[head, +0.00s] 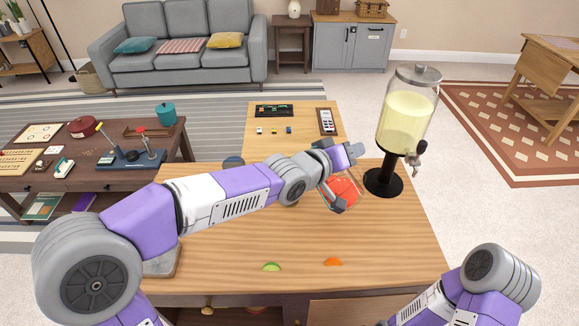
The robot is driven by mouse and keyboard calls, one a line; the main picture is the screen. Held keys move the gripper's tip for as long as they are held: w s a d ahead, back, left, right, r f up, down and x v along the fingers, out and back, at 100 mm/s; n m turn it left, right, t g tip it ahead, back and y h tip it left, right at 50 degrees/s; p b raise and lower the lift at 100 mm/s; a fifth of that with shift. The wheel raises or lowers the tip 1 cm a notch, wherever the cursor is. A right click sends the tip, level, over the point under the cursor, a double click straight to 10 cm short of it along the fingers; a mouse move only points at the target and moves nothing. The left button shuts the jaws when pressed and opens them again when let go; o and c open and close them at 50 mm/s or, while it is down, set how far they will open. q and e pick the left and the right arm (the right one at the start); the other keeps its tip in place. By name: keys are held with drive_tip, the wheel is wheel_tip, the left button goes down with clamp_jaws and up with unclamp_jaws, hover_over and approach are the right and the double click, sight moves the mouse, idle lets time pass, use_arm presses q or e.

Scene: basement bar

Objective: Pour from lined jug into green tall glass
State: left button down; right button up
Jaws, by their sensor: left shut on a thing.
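My left gripper (340,178) is shut on a clear vessel with red-orange contents (346,191), which I take to be the lined jug. It looks tilted, over the right part of the wooden bar top, left of the drink dispenser. The gripper and wrist cover part of it, and its lines are too small to make out. A thin teal edge shows beside the fingers; I cannot tell whether it belongs to the green tall glass. No green tall glass shows clearly. My right forearm is at the bottom right, with its gripper out of view.
A dispenser of pale yellow drink (406,122) stands on a black base at the bar's right edge. A green slice (271,267) and an orange slice (333,262) lie near the front. A dark blue-grey round thing (233,162) is partly behind my left arm. The front right of the top is clear.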

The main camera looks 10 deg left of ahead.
use_arm(q)
drive_tip(key=shift+s+d+r+m+b, duration=0.1)
drive_tip(key=shift+d+r+m+b, duration=0.2)
drive_tip(key=shift+b, duration=0.7)
drive_tip(key=shift+d+r, duration=0.1)
drive_tip(key=shift+s+d+r+m, duration=0.15)
drive_tip(key=shift+d+r+m, duration=0.1)
drive_tip(key=shift+m, duration=0.05)
drive_tip(key=shift+d+f+y, duration=0.2)
drive_tip(key=shift+d+y, duration=0.1)
drive_tip(key=shift+s+d+m, duration=0.2)
drive_tip(key=shift+d+m, duration=0.05)
drive_tip(key=shift+m, duration=0.05)
